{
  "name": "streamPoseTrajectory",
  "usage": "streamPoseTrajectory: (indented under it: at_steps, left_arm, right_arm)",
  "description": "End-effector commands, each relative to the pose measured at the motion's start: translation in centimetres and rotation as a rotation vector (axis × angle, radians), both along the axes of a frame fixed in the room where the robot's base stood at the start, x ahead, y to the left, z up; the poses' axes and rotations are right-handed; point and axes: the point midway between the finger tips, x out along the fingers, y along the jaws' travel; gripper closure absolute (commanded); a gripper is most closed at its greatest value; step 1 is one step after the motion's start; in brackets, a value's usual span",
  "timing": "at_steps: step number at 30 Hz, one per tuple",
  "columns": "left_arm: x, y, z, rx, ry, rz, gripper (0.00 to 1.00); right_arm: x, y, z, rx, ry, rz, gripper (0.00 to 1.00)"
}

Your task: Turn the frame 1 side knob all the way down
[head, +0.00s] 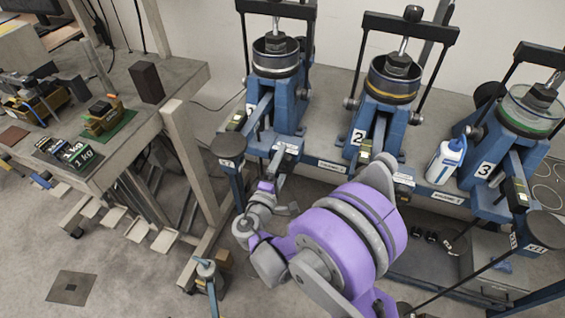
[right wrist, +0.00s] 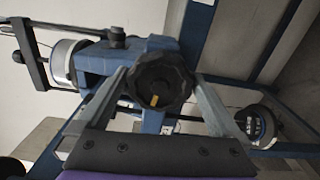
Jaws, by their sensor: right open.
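Frame 1 (head: 283,104) is a blue lever stand at the back, left of the middle in the head view, with number 1 on its side. My right gripper (head: 281,160) is at its lower front, at the end of my purple and grey arm. In the right wrist view, a black lobed knob (right wrist: 160,80) with a yellow mark low on its face sits on the blue body. My right gripper (right wrist: 163,84) is open, one finger on each side of the knob. Gaps seem to show, but I cannot tell whether either finger touches. In the head view I cannot make out the knob.
Frame 2 (head: 382,110) and frame 3 (head: 505,140) stand to the right on the same bench. A white bottle (head: 445,162) stands between them. A grey table (head: 185,82) is at left.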

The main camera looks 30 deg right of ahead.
Motion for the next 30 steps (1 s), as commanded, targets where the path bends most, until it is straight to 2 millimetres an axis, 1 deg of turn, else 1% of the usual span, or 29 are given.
streamPoseTrajectory:
  at_steps: [9, 14, 18, 30]
  left_arm:
    - [-0.1, 0.0, -0.7, 0.0, 0.002, 0.0, 0.0]
    - [-0.1, 0.0, -1.0, 0.0, 0.003, 0.0, 0.0]
    - [-0.1, 0.0, -1.0, 0.0, 0.003, 0.0, 0.0]
    - [-0.1, 0.0, -1.0, 0.0, 0.003, 0.0, 0.0]
  right_arm:
    - [-2.4, 3.0, -0.1, 0.002, 0.0, 0.004, 0.0]
    - [-3.5, 4.1, -0.1, 0.001, -0.001, 0.003, 0.0]
    - [-3.7, 4.3, 0.0, 0.001, -0.001, 0.001, 0.0]
    - [-3.7, 4.3, 0.0, 0.001, -0.001, 0.001, 0.0]
